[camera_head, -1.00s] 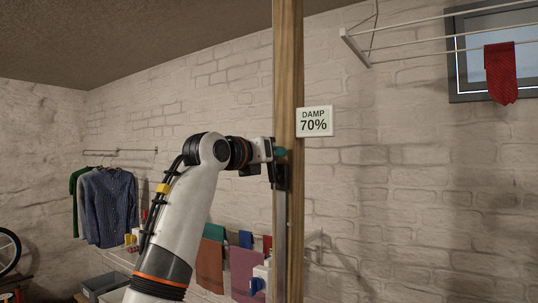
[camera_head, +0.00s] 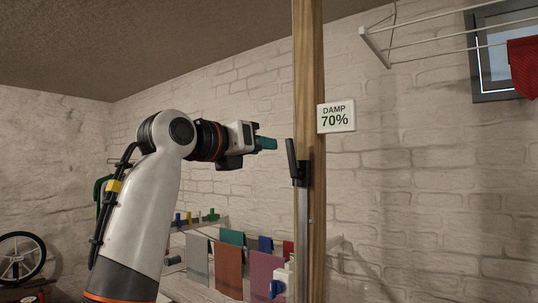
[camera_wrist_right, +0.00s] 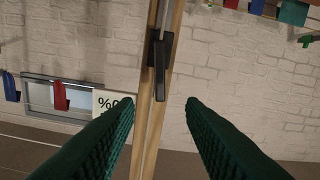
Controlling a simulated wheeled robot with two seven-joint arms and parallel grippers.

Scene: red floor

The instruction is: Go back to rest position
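My right gripper (camera_head: 266,143), with green fingers, is left of the wooden post (camera_head: 308,110) in the head view, apart from it. In the right wrist view the two green fingers (camera_wrist_right: 163,128) are spread with nothing between them. A black lever handle (camera_head: 293,160) on a metal rail is fixed to the post, just right of the fingertips. In the right wrist view the handle (camera_wrist_right: 160,65) shows beyond the fingers, with the picture turned upside down. My left gripper is not in view.
A sign reading DAMP 70% (camera_head: 335,117) hangs right of the post. A drying rack with cloths (camera_head: 229,268) stands low behind my right arm. A ceiling rack (camera_head: 450,42) with a red cloth (camera_head: 523,66) is at upper right. A wheel (camera_head: 20,258) is at lower left.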

